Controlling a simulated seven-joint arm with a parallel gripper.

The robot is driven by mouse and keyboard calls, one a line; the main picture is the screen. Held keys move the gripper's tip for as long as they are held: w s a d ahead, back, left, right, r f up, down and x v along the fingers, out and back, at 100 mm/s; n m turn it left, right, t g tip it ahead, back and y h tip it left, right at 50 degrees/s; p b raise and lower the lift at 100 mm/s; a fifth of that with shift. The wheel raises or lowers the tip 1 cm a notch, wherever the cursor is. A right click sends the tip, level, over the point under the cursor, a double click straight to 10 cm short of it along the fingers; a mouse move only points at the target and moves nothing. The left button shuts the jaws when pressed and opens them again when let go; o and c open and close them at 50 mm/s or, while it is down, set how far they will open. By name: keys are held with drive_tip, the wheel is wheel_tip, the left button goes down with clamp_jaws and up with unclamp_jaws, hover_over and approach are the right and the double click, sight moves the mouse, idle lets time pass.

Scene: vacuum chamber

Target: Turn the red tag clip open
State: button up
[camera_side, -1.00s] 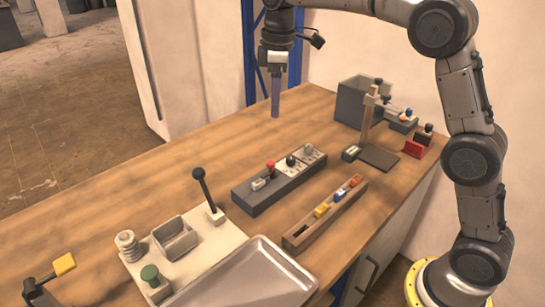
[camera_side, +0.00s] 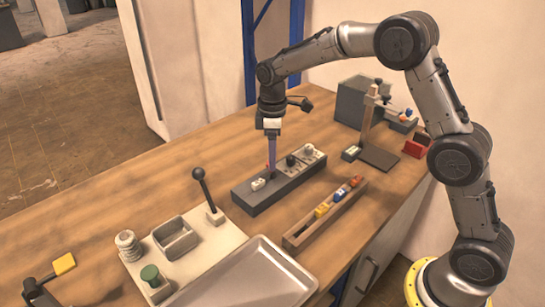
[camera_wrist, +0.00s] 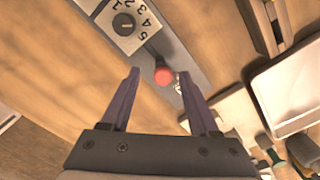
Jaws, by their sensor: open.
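A red-capped piece on a short grey stem (camera_wrist: 163,75) stands on the grey control box (camera_side: 285,192). It is the red part nearest my gripper; its shape does not clearly show a tag clip. My gripper (camera_side: 272,172) points down at the box, its fingers hiding most of the red piece in the side view. In the wrist view my gripper (camera_wrist: 158,74) is open, with the red cap showing between its fingertips. I see no grip on it, and contact cannot be told.
A numbered dial (camera_wrist: 123,24) and a small white switch (camera_side: 258,184) flank the red piece on the box. A wooden rack (camera_side: 300,238) with coloured pieces and a metal tray (camera_side: 250,285) lie in front. A black-knobbed lever (camera_side: 205,190) stands left.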

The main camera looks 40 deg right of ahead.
drive_tip(key=shift+f, duration=0.6)
clamp_jaws()
